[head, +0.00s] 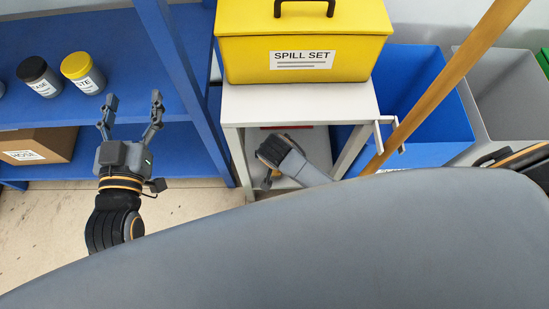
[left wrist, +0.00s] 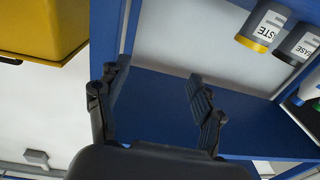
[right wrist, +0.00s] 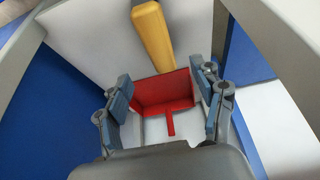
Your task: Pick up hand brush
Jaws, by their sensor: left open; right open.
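In the right wrist view a thick yellow handle (right wrist: 152,35) lies on a pale surface beyond my right gripper (right wrist: 162,84). It may belong to the hand brush; no bristles show. A red dustpan-like piece (right wrist: 165,88) lies between and beyond the open fingers. I cannot tell whether either finger touches it. In the head view the right gripper is inside the white stand (head: 300,104), mostly hidden by its own wrist, with a bit of yellow below it. My left gripper (head: 133,98) is open and empty in front of the blue shelf (head: 195,95).
Jars (head: 82,70) and a cardboard box (head: 40,145) stand on the shelf. The stand's legs flank my right arm closely.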

